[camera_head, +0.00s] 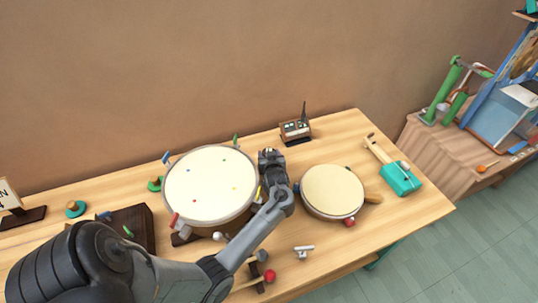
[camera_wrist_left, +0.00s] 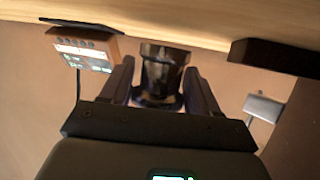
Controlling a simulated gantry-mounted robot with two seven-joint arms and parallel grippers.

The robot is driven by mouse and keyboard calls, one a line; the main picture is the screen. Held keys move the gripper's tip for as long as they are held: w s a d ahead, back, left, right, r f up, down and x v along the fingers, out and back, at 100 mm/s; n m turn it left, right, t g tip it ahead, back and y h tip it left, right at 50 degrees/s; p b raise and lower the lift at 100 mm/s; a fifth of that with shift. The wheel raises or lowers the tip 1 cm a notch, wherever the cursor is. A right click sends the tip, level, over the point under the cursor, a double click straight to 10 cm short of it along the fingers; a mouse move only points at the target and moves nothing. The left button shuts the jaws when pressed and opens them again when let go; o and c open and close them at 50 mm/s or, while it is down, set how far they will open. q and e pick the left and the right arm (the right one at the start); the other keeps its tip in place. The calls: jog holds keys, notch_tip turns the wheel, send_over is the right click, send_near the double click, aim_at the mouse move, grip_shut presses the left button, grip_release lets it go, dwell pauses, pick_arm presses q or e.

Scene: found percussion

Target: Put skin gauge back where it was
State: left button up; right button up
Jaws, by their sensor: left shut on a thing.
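My left gripper (camera_head: 268,158) is above the table, between the large drum's right edge and the small brown device at the back. In the left wrist view my left gripper (camera_wrist_left: 160,85) is shut on a dark, glossy, blocky thing, which I take to be the skin gauge (camera_wrist_left: 163,70). Its lower part is hidden between the fingers, and in the head view it is hard to tell from the gripper. The large drum (camera_head: 208,185) has a pale skin with several coloured dots. My right gripper is not in view.
The brown device (camera_head: 295,130) with an upright dark rod stands at the back edge; it also shows in the left wrist view (camera_wrist_left: 85,55). A smaller drum (camera_head: 332,190) and a teal tool (camera_head: 400,178) are to the right. Mallets (camera_head: 262,277) lie in front.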

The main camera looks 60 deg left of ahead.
pick_arm(q)
jog(key=shift+f, duration=0.15)
jog(key=o, duration=1.4)
jog(key=shift+f, duration=0.15)
jog(key=shift+r, duration=0.2)
jog(key=p+v, duration=0.1)
jog(key=v, duration=0.4)
jog(key=shift+r+p, duration=0.4)
jog(key=shift+r, duration=0.1)
jog(key=shift+s+d+r, duration=0.1)
jog(key=shift+d+r, duration=0.05)
